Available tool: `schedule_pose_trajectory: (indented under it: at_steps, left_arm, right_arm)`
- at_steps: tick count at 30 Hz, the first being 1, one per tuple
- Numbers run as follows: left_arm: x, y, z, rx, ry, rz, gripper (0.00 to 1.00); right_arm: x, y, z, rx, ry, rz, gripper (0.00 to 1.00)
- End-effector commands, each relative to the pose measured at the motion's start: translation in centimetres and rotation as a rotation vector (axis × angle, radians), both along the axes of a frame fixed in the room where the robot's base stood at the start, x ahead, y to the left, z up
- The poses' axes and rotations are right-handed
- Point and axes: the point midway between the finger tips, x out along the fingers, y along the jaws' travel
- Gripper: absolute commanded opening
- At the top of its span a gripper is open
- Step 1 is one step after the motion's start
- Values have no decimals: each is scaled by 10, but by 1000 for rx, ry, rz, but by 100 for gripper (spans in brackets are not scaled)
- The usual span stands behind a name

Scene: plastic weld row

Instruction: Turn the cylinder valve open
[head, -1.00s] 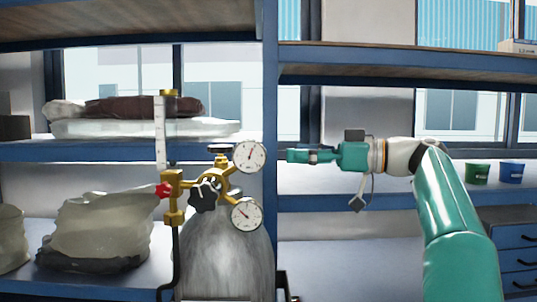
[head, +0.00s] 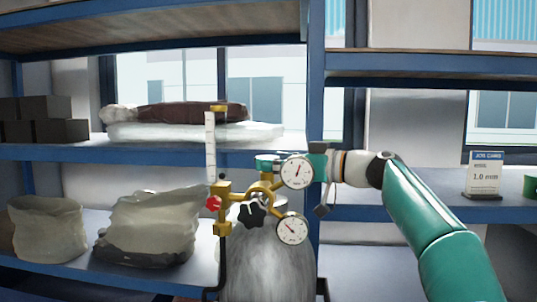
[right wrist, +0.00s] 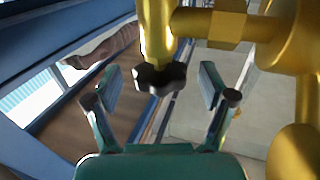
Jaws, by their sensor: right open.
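The grey gas cylinder (head: 265,268) stands upright with a brass regulator (head: 222,190) and two round white gauges (head: 296,171). A black star-shaped knob (head: 252,213) and a small red knob (head: 213,204) show on the regulator. My right gripper (head: 268,163) is at the cylinder's top, partly hidden behind the upper gauge. In the right wrist view its fingers are open, one on each side of a dark lobed valve knob (right wrist: 158,77) on a brass stem, with gaps on both sides. In the head view this knob is hidden. My left gripper is out of view.
Blue shelving surrounds the cylinder. Sacks (head: 150,228) lie on the lower left shelf, and packages (head: 190,118) and dark boxes (head: 40,118) are above. A sign (head: 484,176) stands on the right shelf. Brass fittings (right wrist: 285,45) are close to the right finger.

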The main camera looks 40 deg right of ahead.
Motion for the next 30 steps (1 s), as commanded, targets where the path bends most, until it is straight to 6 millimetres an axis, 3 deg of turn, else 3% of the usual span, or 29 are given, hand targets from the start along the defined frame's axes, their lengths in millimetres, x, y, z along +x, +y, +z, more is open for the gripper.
schedule_pose_trajectory:
  at_steps: [5, 14, 24, 30]
  left_arm:
    - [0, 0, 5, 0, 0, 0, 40]
    - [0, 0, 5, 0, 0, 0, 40]
    - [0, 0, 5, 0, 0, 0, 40]
    - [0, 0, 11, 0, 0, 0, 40]
  right_arm:
    - [11, 4, 0, 0, 0, 1, 82]
    - [13, 5, -1, 0, 0, -1, 82]
    - [13, 4, 0, 0, 0, -1, 26]
    - [14, 3, 1, 1, 3, 26, 22]
